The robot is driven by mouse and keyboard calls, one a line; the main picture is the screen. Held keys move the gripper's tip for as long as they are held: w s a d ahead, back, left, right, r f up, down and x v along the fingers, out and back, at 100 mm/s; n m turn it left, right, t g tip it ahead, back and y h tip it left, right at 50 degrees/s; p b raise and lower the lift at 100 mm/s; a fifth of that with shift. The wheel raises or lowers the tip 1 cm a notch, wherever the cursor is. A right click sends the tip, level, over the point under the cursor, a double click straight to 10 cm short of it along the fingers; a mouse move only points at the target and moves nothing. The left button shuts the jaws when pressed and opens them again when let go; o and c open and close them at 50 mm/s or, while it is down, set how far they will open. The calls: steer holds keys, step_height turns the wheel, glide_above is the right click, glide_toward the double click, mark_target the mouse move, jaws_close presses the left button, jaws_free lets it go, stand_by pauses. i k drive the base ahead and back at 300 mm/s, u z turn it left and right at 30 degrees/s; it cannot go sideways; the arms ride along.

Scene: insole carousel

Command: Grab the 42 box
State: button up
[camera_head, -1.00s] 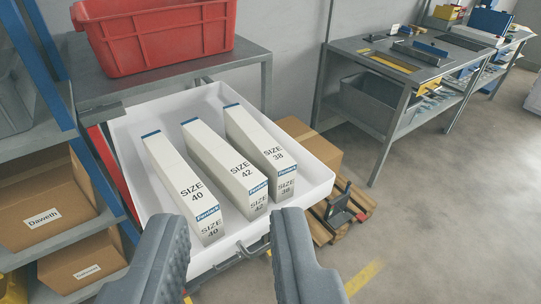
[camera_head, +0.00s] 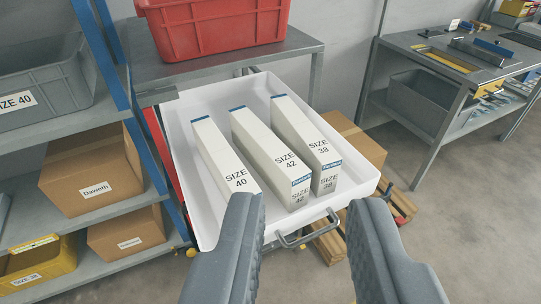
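The size 42 box (camera_head: 266,158) is a long white box with a blue end, lying in the white tray (camera_head: 353,190) between two like boxes. The size 40 box (camera_head: 222,160) is on its left and the size 38 box (camera_head: 306,145) on its right. My gripper (camera_head: 306,208) is open and empty, with its two grey fingers wide apart at the tray's near side. The left finger covers the near end of the size 40 box. The near end of the size 42 box shows between the fingers.
The tray has a metal handle (camera_head: 309,228) at its near edge. A red crate (camera_head: 212,28) stands on the table behind. A shelf with cardboard boxes (camera_head: 91,178) and a grey bin (camera_head: 45,85) is at the left. A workbench (camera_head: 440,62) stands at the right, with open floor before it.

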mark_target(286, 176)
steer(key=k, duration=1.15)
steer(key=z, duration=0.6)
steer(key=i, duration=1.2)
steer(key=u, duration=0.45)
steer(key=i, duration=0.6)
steer(key=u, duration=0.55)
